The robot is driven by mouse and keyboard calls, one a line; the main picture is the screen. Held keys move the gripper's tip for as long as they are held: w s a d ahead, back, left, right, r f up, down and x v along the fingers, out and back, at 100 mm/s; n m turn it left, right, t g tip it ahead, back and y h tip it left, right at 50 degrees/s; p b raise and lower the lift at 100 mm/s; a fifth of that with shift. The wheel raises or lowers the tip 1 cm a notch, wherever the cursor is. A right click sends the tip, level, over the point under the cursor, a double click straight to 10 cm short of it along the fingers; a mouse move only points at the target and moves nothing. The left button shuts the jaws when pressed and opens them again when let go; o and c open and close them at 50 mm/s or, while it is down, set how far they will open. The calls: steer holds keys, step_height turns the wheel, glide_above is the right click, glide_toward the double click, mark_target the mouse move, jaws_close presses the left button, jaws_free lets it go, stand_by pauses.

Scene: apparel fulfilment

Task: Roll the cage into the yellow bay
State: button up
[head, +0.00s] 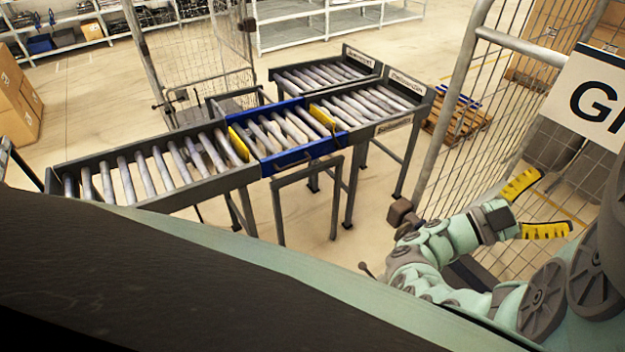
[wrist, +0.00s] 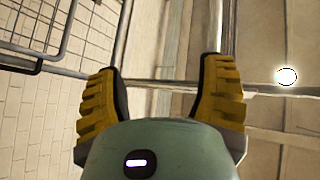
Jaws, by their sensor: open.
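A wire-mesh roll cage (head: 463,100) with grey tube posts stands close on the right in the head view. A white sign with large dark letters, cut off by the frame edge, hangs on it. My gripper (head: 541,202) has yellow ridged fingers spread apart in front of the cage's mesh. In the wrist view the fingers of my gripper (wrist: 160,78) are open, with grey tubes seen beyond and between them. I cannot tell whether they touch. Wire mesh and a bent tube (wrist: 66,35) show at upper left there. I cannot make out the yellow bay.
A roller conveyor (head: 130,178) with a blue section (head: 290,156) crosses the middle. Another wire cage (head: 190,62) stands behind it. A wooden pallet (head: 460,118) lies beyond the conveyor's right end. Cardboard boxes (head: 18,103) stand at left. White shelving (head: 290,32) lines the back.

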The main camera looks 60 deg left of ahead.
steer(key=s+a+f+n+y, duration=0.2)
steer(key=a+f+n+y, duration=0.25)
steer(key=a, duration=0.65)
steer(key=n+g+y, duration=0.3)
steer(key=n+y, duration=0.5)
glide_toward(429, 156)
steer(key=shift+m, duration=0.25)
steer(key=shift+w+f+b, duration=0.15)
steer(key=shift+w+b, duration=0.65)
steer(key=shift+w, duration=4.3)
jaws_close()
